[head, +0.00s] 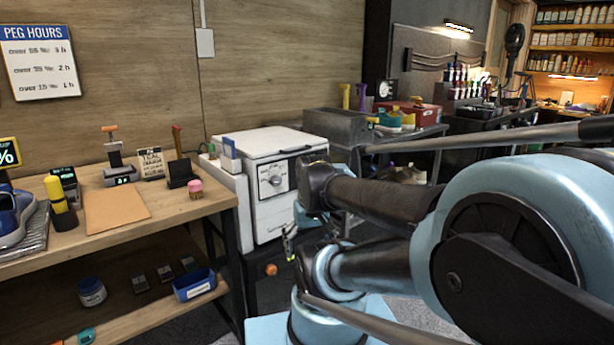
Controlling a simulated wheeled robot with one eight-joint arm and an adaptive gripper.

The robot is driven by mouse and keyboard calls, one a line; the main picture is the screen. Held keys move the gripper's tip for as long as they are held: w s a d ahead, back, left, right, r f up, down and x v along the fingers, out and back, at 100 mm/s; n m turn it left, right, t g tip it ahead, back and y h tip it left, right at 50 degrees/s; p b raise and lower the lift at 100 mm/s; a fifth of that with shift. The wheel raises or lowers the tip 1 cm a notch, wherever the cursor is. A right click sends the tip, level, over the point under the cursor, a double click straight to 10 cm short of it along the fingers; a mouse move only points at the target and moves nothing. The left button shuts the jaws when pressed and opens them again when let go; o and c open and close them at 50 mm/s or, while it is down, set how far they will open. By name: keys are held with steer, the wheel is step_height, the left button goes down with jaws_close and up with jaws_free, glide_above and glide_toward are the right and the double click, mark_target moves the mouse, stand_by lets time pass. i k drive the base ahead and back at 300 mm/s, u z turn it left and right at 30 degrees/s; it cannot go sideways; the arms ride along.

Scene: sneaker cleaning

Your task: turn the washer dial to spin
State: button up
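The washer (262,215) is a white box-shaped machine with a lid, standing at mid-picture just right of the wooden bench. Its dial (275,181) is a round knob on a light panel on the upper front, with markings around it too small to read. My blue and black arm fills the right and lower middle and covers the washer's right front edge. My gripper (290,244) shows only in part, in front of the washer's lower front, below the dial and apart from it in the picture. Its fingers are small and partly hidden, so I cannot tell whether it is open.
A grey box (336,126) and a cluttered dark table stand behind my arm. A small orange knob (271,269) shows below the washer.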

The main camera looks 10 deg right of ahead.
mark_target(275, 180)
steer(key=z, duration=1.25)
steer(key=k, duration=1.15)
steer(key=u, duration=0.9)
